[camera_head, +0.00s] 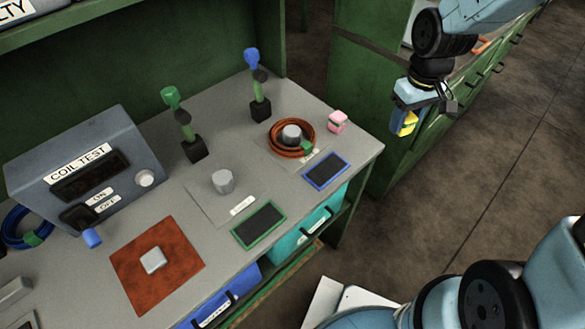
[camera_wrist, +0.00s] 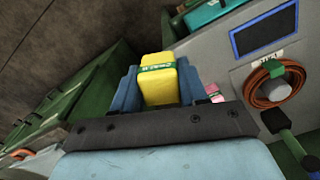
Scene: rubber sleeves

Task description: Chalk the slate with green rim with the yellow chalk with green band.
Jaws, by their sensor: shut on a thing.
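My gripper (camera_head: 404,124) is at the upper right in the head view, to the right of the bench and above the floor. It is shut on the yellow chalk with green band (camera_head: 409,123). In the wrist view the yellow chalk (camera_wrist: 158,80) stands between the blue fingers, with its green band across it. The slate with green rim (camera_head: 259,225) lies flat on the bench near its front edge, and its dark face looks bare. A similar slate with blue rim (camera_head: 326,171) lies farther right. The chalk is apart from both slates.
A pink chalk-like block (camera_head: 337,121) sits near the bench's right edge, beside a coiled orange cable (camera_head: 291,138). A grey cylinder (camera_head: 222,181), two upright handles and the coil test box (camera_head: 84,167) stand on the bench. A green cabinet (camera_head: 400,165) is behind my gripper.

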